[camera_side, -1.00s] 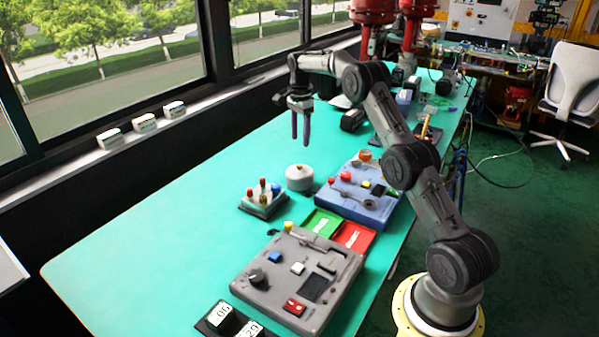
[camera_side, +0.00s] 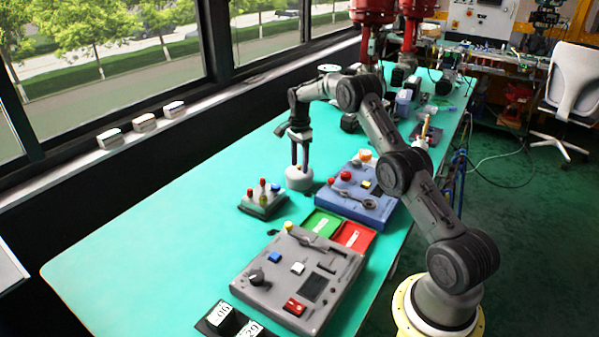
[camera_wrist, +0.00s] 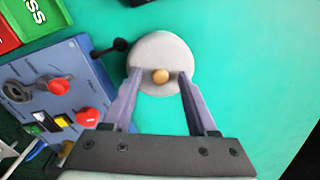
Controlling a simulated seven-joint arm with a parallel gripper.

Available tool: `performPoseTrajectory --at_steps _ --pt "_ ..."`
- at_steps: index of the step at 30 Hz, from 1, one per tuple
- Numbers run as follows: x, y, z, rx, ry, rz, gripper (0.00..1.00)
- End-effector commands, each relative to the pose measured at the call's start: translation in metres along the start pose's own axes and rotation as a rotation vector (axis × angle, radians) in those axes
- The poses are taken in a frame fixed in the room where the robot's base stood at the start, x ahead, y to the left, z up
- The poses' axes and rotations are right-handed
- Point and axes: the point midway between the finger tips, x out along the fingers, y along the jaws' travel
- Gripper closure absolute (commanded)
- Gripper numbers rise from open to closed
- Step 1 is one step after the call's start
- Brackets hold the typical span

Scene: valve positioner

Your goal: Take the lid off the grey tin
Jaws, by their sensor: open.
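The grey tin (camera_side: 298,181) stands upright on the teal bench, just left of the blue panel in the side view. Its round pale lid (camera_wrist: 160,52) shows from above in the wrist view, with a small tan knob (camera_wrist: 160,76) at its middle. My gripper (camera_side: 299,165) points straight down over the tin. In the wrist view my gripper (camera_wrist: 160,82) is open, one finger on each side of the knob with clear gaps. Whether the fingertips touch the lid's top I cannot tell. The tin's wall is hidden under the lid in the wrist view.
A blue panel (camera_side: 352,208) with knobs and a lever is right of the tin. A small block with coloured pegs (camera_side: 263,205) is at its front left. Green (camera_side: 321,223) and red (camera_side: 354,235) trays and a grey panel (camera_side: 270,305) lie nearer. The bench to the left is clear.

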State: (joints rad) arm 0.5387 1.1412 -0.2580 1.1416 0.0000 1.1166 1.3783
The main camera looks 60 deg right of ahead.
Motion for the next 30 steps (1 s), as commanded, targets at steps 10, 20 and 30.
performPoseTrajectory --at_steps 10,20,30 --pt "0.0 0.0 0.0 0.0 0.0 0.0 0.87" --pt "-0.001 0.0 0.0 0.0 0.0 0.0 1.0" --pt "-0.011 -0.001 0.0 0.0 0.0 -0.002 1.0"
